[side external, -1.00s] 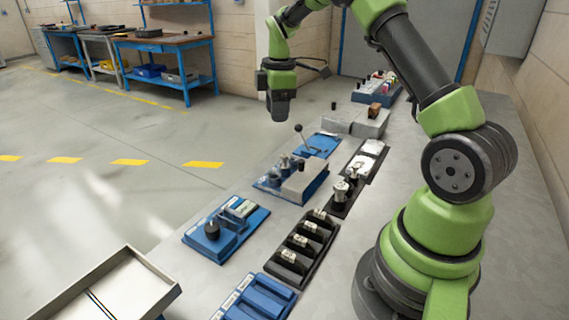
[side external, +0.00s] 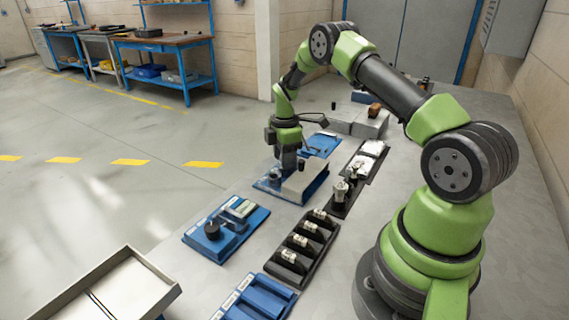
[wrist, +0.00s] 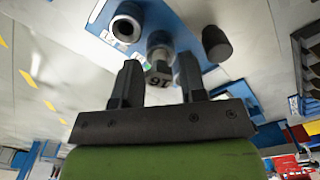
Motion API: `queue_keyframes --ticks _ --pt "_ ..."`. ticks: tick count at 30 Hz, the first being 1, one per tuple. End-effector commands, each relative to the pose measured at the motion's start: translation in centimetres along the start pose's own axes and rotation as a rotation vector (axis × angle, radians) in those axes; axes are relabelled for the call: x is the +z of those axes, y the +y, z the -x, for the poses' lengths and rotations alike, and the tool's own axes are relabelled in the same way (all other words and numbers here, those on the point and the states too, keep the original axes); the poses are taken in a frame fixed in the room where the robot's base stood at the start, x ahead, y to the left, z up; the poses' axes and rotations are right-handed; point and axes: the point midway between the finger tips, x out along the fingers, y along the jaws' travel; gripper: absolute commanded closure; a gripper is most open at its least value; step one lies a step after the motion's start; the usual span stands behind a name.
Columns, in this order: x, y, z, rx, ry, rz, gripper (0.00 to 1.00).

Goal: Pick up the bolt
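My gripper (wrist: 159,64) is open, with a dark finger on either side of a metal bolt (wrist: 158,73). The bolt is hidden there behind the gripper.
In the wrist view a hollow metal ring piece (wrist: 127,22) and a dark cylinder (wrist: 216,43) stand close on either side of the bolt. In the side external view a black rack (side external: 303,247) and another blue tray (side external: 226,233) lie nearer the camera.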

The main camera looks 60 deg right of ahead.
Motion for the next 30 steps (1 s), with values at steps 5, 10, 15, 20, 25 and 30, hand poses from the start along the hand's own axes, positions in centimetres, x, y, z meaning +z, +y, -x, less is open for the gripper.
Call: queue_keyframes --ticks 5,10,15,20,25,30 --pt "0.0 0.0 -0.4 0.001 0.000 0.000 0.62" --pt "0.0 0.0 -0.4 0.001 0.000 0.000 0.78" --pt "0.0 0.0 -0.3 0.002 0.000 0.000 1.00" --pt "0.0 0.0 -0.3 0.002 0.000 0.000 1.00" --pt "0.0 0.1 1.2 0.004 0.000 0.000 1.00" --pt "0.0 0.1 4.8 0.007 0.001 0.000 1.00"
